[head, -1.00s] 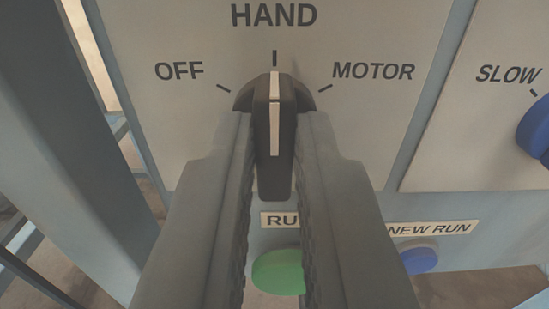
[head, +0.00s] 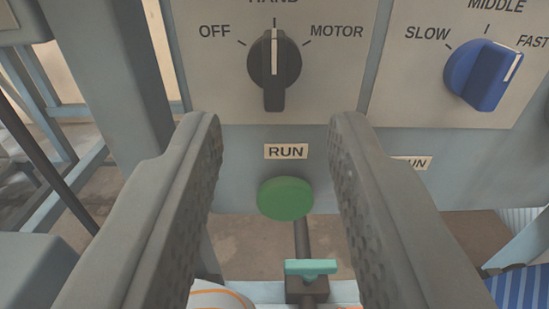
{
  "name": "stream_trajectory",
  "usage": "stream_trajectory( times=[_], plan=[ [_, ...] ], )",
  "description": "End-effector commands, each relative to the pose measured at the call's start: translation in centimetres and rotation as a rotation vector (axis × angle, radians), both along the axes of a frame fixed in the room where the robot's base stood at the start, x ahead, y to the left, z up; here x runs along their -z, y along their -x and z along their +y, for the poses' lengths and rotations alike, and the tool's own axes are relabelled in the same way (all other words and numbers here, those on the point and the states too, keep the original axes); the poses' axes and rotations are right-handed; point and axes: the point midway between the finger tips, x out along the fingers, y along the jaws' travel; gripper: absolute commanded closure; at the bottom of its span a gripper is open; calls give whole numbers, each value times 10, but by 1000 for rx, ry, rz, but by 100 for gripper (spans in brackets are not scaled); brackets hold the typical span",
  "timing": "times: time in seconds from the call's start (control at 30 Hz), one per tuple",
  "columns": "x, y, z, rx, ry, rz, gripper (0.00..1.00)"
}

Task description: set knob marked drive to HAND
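The black knob (head: 274,72) sits on a beige panel at the top middle of the view. Its white line points straight up at the HAND mark; the word HAND is cut by the top edge. OFF is at its left and MOTOR at its right. No drive label shows in view. My gripper (head: 278,140) is open and empty. Its two fingers are wide apart, below and in front of the knob, and do not touch it.
A green RUN button (head: 285,198) shows between my fingers. A blue knob (head: 482,74) on the right panel points toward FAST. A teal-handled part (head: 311,268) is low in the middle. A grey frame post (head: 118,70) stands at the left.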

Motion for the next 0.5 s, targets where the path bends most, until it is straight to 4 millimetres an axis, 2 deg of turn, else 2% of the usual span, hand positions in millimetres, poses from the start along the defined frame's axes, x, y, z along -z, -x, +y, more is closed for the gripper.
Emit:
stream_trajectory(
  times=[0.03,0.3,0.5],
  plan=[
    [0,11,-1,2,0,1,66],
    [0,64,-3,2,0,0,66],
    [0,91,-4,1,0,0,66]
  ],
)
